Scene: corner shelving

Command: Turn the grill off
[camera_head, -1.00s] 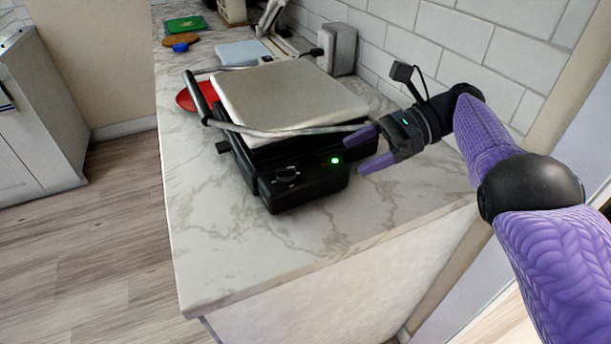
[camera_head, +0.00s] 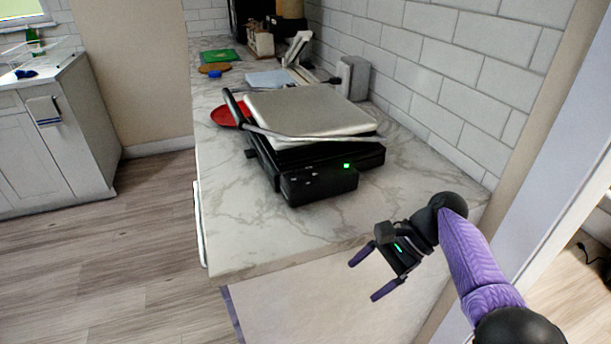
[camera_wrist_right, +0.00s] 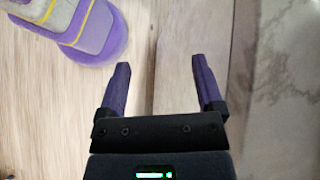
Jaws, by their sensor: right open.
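The grill (camera_head: 310,108) stands on the marble counter with its silver lid down and a black base. A green light (camera_head: 347,165) glows on the right of its front panel (camera_head: 320,184). The dial on that panel is too small to read. My right gripper (camera_head: 371,273) is open and empty, in front of the counter's front edge, low and to the right of the grill and well apart from it. In the right wrist view its fingers (camera_wrist_right: 161,68) are spread with nothing between them. My left gripper is out of view.
The counter (camera_head: 235,220) is clear in front of the grill. A red plate (camera_head: 222,116) lies left of it, partly hidden. A grey box-like appliance (camera_head: 353,77) stands behind by the tiled wall. A white cabinet (camera_head: 60,150) is at far left, with open floor between.

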